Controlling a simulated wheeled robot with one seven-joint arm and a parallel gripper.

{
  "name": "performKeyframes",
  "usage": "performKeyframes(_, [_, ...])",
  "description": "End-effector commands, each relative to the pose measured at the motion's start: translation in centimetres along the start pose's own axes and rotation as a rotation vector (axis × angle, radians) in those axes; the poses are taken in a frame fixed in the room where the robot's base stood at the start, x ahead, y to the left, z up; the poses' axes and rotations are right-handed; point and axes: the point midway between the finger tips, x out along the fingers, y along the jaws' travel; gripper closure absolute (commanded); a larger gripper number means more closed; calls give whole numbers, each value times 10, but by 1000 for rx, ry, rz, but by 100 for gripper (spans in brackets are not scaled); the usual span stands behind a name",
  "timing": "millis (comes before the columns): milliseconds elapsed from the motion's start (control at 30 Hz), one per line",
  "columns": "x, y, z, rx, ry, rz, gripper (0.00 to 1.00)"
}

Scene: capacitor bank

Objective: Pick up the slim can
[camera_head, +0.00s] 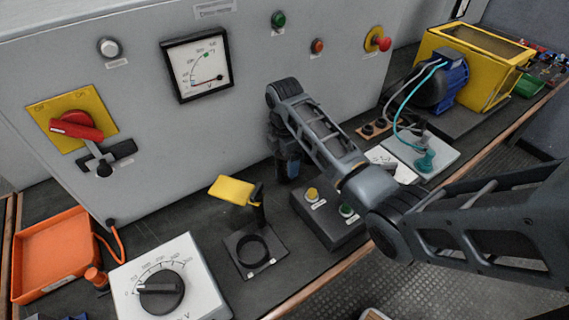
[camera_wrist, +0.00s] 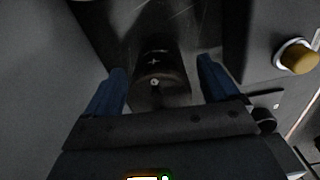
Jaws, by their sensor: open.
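A dark slim can (camera_wrist: 162,75) with a plus mark and a small light terminal on its top shows in the wrist view. It sits between the two blue fingers of my gripper (camera_wrist: 161,72), with a gap visible on each side. My gripper is open. In the head view my gripper (camera_head: 288,168) points down close to the grey cabinet front, behind the black button box. I cannot make out the can there; the gripper and arm seem to hide it.
The black button box (camera_head: 325,222) stands in front of my gripper; its yellow button (camera_wrist: 296,56) shows at right in the wrist view. The grey cabinet (camera_head: 190,130) rises close behind. A black ring stand with a yellow flag (camera_head: 232,190) is to the left.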

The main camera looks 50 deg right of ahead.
Motion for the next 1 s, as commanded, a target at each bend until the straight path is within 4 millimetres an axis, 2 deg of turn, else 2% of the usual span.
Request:
performKeyframes(167, [0,0,0,0,0,0,13])
performKeyframes(900, [0,0,0,0,0,0,84])
performKeyframes(1000, [-1,0,0,0,0,1,86])
